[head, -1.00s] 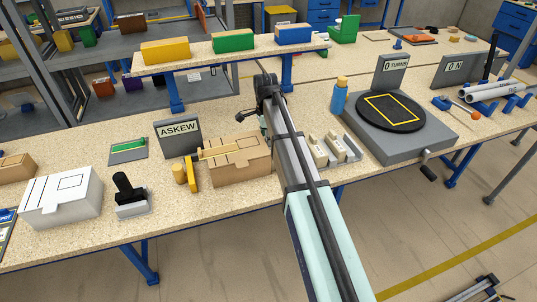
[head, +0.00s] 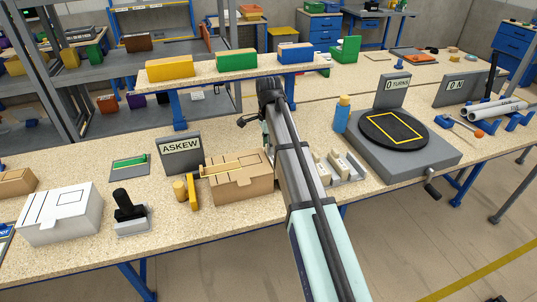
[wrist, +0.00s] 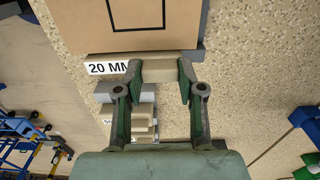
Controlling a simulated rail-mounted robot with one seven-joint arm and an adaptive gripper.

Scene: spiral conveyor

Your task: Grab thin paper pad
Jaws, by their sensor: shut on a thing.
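In the wrist view my gripper (wrist: 160,75) points down with its two green-grey fingers closed on a beige paper pad (wrist: 159,71). The pad sits between the fingertips, by the edge of the cardboard box and the "20 MM" label (wrist: 107,68). Other beige pads (wrist: 143,117) stand in a grey rack just below and left of the fingers. In the head view the rack (head: 349,181) shows right of my arm with pale pads (head: 338,163) in it. My arm hides the gripper and the held pad there.
A cardboard box (head: 240,188) stands left of my arm, before the "ASKEW" sign (head: 181,146). A turntable (head: 393,131) and a blue bottle (head: 342,113) stand to the right. A white box (head: 60,215) and a black-handled stamp (head: 129,208) are at left.

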